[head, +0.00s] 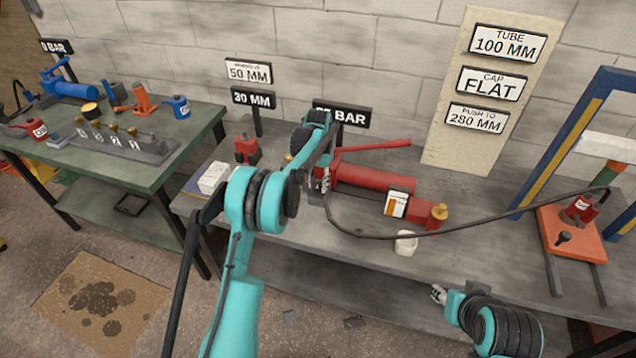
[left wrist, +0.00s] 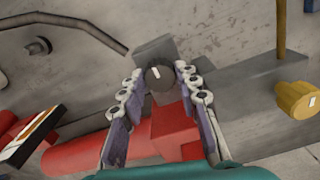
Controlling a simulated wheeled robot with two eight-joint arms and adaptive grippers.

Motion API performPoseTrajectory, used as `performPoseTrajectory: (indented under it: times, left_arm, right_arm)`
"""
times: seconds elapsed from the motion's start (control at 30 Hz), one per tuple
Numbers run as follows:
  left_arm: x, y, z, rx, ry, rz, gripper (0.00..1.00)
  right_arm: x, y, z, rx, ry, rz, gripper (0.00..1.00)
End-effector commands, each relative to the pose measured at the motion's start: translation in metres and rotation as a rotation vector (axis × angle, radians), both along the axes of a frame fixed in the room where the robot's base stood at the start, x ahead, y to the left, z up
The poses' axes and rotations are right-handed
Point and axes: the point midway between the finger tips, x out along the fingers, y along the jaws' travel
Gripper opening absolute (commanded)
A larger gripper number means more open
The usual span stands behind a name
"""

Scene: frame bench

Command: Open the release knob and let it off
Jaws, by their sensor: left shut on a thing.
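The red hand pump (head: 375,178) lies on the grey bench with its long red lever (head: 375,146) above it. The release knob (left wrist: 160,77) is a dark, ridged round knob with a white mark, seen in the left wrist view next to a grey block. My left gripper (left wrist: 160,82) is shut on this knob, a finger on each side. In the head view the left gripper (head: 325,180) is at the pump's left end, and the knob is hidden there. My right gripper (head: 438,293) is by the bench's front edge, away from the pump; its fingers are too small to judge.
A black hose (head: 450,231) runs from the pump to the blue press frame (head: 570,140) at right. A white cup (head: 406,242) stands in front. A green table (head: 110,185) with tools stands left.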

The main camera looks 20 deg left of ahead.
Motion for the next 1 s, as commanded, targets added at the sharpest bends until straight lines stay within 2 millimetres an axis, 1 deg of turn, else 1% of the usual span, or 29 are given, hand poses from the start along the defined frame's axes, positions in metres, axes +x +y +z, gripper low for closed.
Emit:
performPoseTrajectory:
  times: [0.27, 1.0]
  left_arm:
    - [0.000, 0.000, 0.001, 0.000, 0.000, 0.148, 0.03]
    - [0.000, 0.000, 0.001, 0.000, 0.001, 0.840, 0.03]
  right_arm:
    - [0.000, 0.000, 0.008, 0.000, 0.000, 0.000, 0.40]
    - [0.000, 0.000, 0.030, 0.000, 0.000, 0.000, 0.40]
